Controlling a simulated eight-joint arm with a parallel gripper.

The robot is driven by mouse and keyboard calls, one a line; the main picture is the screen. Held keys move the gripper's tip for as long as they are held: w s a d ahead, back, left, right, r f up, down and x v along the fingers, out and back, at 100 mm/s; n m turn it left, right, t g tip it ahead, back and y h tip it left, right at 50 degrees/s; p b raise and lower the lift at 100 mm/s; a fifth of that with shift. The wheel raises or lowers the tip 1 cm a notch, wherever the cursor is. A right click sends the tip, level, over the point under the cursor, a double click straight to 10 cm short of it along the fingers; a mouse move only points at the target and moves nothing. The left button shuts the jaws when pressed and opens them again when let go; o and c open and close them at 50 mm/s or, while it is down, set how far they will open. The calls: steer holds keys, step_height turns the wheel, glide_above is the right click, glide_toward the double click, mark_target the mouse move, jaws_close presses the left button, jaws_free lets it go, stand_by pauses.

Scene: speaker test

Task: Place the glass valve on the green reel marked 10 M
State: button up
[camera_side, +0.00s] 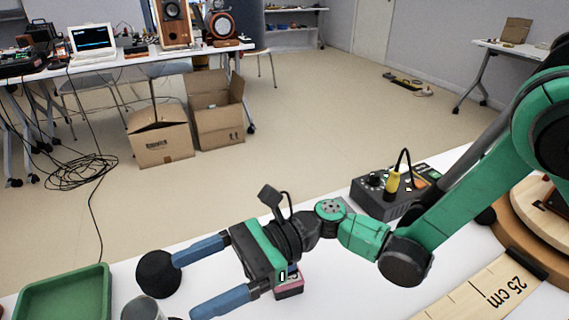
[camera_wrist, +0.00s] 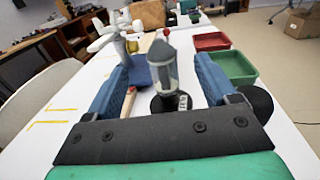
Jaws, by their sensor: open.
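My gripper (camera_side: 187,285) is open above the white table, with its two blue fingers apart; it also shows in the wrist view (camera_wrist: 163,68). A grey, glassy upright piece on a dark base with a small white label, apparently the glass valve (camera_wrist: 162,66), stands between the fingers in the wrist view, with gaps to both. What seems to be its top (camera_side: 142,308) shows at the lower edge of the side view, beyond the fingertips and partly cut off. I cannot make out a green reel marked 10 M in either view.
A black rounded object (camera_side: 158,273) sits by one fingertip. A green tray (camera_side: 65,295) is at lower left, with a red tray (camera_wrist: 210,41) beyond it. A white branched object (camera_wrist: 118,38) stands beyond the left finger. A dark control box (camera_side: 388,193) is behind my arm.

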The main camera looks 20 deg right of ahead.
steer(key=w+d+r+n+t+h, duration=0.1)
steer(key=w+d+n+t+h, duration=0.2)
steer(key=d, duration=0.4)
steer(key=w+d+n+t+h, duration=0.1)
steer(key=d+n+t+h, duration=0.3)
steer(key=d, duration=0.3)
steer(key=s+d+n+t+h, duration=0.1)
steer(key=s+d+n+h, duration=0.1)
steer(key=d+n+h, duration=0.3)
steer(key=s+d+n+t+h, duration=0.1)
steer(key=d+n+h, duration=0.3)
steer(key=d, duration=0.8)
steer(key=shift+s+d+r+n+h, duration=0.15)
steer(key=shift+s+r+n+h, duration=0.3)
steer(key=shift+h, duration=0.55)
